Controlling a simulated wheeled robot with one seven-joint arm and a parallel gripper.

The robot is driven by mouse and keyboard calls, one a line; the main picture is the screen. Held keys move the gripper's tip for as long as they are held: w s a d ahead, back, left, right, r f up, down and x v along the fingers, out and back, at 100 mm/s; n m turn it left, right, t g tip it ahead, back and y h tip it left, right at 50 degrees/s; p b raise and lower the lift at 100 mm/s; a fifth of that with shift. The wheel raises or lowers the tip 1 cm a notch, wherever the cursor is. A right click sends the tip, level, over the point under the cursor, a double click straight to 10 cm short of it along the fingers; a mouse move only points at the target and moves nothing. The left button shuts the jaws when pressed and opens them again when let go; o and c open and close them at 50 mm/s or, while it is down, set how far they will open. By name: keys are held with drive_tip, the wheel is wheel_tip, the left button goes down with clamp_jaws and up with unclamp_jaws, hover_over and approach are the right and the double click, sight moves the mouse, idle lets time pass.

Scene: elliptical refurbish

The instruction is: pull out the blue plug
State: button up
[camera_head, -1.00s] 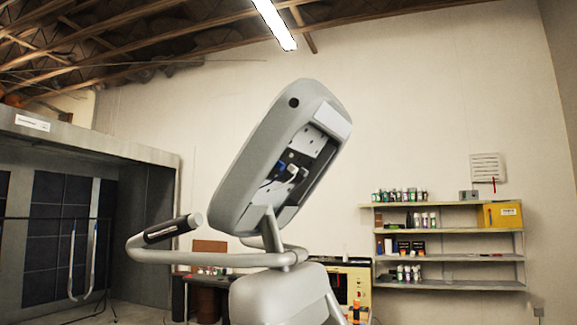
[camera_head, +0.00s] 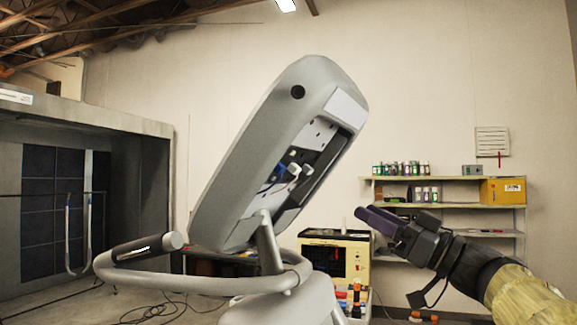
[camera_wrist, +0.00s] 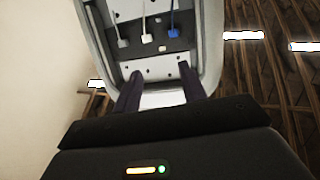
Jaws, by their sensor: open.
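The blue plug (camera_wrist: 173,33) sits in the dark recessed panel in the back of the grey console (camera_head: 262,150), at the right of a row of plugs, with a blue cable running up from it. In the head view the plug (camera_head: 281,166) is small beside white ones. A white plug (camera_wrist: 147,38) and a grey plug (camera_wrist: 123,42) are to its left in the wrist view. My gripper (camera_wrist: 160,75) is open and empty, its two dark fingers pointing toward the panel below the plugs. In the head view my gripper (camera_head: 362,212) is right of the console, apart from it.
A curved handlebar (camera_head: 200,284) sticks out left below the console. Shelves (camera_head: 450,205) with bottles and a yellow box (camera_head: 503,190) stand at the back wall. A cream machine (camera_head: 337,258) is behind the console.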

drive_tip(key=shift+s+a+r+n+g+y, duration=0.2)
drive_tip(key=shift+s+r+n+g, duration=0.15)
drive_tip(key=shift+g, duration=0.25)
drive_tip(key=shift+s+a+r+n+g+y, duration=0.2)
drive_tip(key=shift+s+n+g, duration=0.2)
drive_tip(key=shift+g, duration=0.2)
drive_tip(key=p, duration=0.8)
approach(284, 169)
drive_tip(key=x, duration=0.8)
drive_tip(key=shift+w+a+r, duration=0.1)
drive_tip(key=shift+w+a, duration=0.1)
drive_tip(key=shift+a, duration=0.1)
drive_tip(key=shift+c, duration=0.4)
